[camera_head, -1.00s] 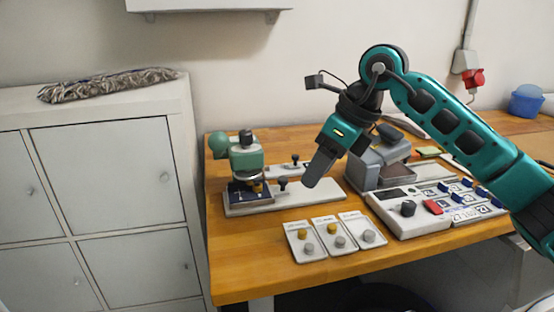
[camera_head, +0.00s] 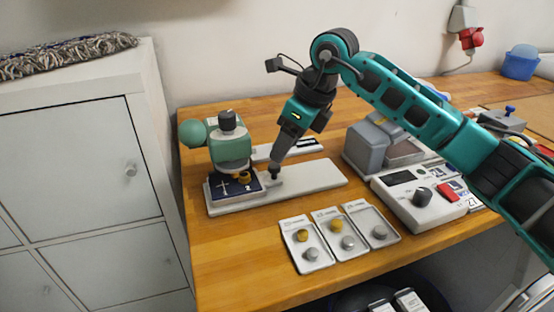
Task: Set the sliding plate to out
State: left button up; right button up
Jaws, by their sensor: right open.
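A green press-like device (camera_head: 230,152) with a round green ball at its left stands on a long pale base (camera_head: 318,180) on the wooden table. A dark blue plate (camera_head: 222,188) with white marks lies at the left end of the base, under the device head. A small black knob (camera_head: 274,174) stands at the right of the dark plate. My right gripper (camera_head: 277,163) points down with its fingertips right at this knob; it is open. Whether the fingers are around the knob or just above it is hard to see. My left gripper is not in view.
Three small trays (camera_head: 305,257) with gold and grey buttons lie in front of the base. A grey control box (camera_head: 418,203) with a black dial and red switch stands to the right, near a grey machine (camera_head: 366,147). A white cabinet (camera_head: 80,150) borders the table's left.

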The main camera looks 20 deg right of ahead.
aim_at(275, 165)
jog(key=shift+x, duration=2.75)
jog(key=shift+c, duration=0.5)
grip_shut()
